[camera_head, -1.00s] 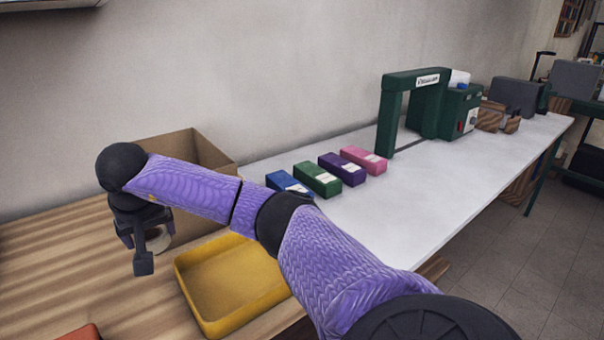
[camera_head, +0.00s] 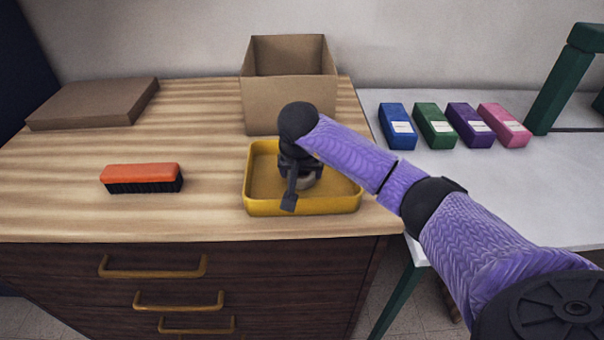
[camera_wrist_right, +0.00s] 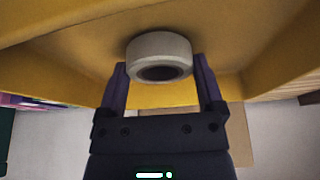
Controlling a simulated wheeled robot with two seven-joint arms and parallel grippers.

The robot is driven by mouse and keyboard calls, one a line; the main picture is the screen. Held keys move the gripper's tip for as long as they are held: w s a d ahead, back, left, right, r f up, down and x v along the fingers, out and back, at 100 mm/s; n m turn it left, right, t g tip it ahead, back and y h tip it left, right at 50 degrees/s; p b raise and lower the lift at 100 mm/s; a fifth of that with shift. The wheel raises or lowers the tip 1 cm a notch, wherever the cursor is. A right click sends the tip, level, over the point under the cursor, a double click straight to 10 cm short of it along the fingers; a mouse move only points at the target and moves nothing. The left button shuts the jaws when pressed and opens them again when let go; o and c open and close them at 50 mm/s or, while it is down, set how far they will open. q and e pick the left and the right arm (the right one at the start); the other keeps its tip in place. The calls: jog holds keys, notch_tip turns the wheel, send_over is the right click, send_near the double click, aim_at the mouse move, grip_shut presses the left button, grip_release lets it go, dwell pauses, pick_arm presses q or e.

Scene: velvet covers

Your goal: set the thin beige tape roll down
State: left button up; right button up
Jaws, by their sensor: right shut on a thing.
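The thin beige tape roll (camera_wrist_right: 159,57) is between the fingertips of my right gripper (camera_wrist_right: 160,75) in the right wrist view, with the yellow tray (camera_wrist_right: 75,45) close behind it. The gripper is shut on the roll. I cannot tell whether the roll touches the tray floor. My left gripper is not in view.
An open cardboard box (camera_head: 290,105) stands behind the tray. An orange brush (camera_head: 141,178) lies to the left, and a flat brown box (camera_head: 93,104) lies at the back left. Several coloured boxes (camera_head: 435,126) sit on the white table (camera_head: 540,180). The wooden top (camera_head: 205,160) is clear between brush and tray.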

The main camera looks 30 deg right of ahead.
jog(key=shift+f, duration=0.15)
jog(key=o, duration=1.1)
jog(key=shift+r, duration=0.25)
pick_arm(q)
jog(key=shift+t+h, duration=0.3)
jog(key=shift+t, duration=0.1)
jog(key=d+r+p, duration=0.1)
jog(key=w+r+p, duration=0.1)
jog(key=p, duration=0.1)
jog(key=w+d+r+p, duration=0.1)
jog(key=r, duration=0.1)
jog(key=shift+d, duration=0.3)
pick_arm(e)
jog(key=v, duration=1.1)
jog(key=shift+s+a+r, duration=0.15)
jog(key=shift+a+r, duration=0.05)
jog(key=shift+r, duration=0.1)
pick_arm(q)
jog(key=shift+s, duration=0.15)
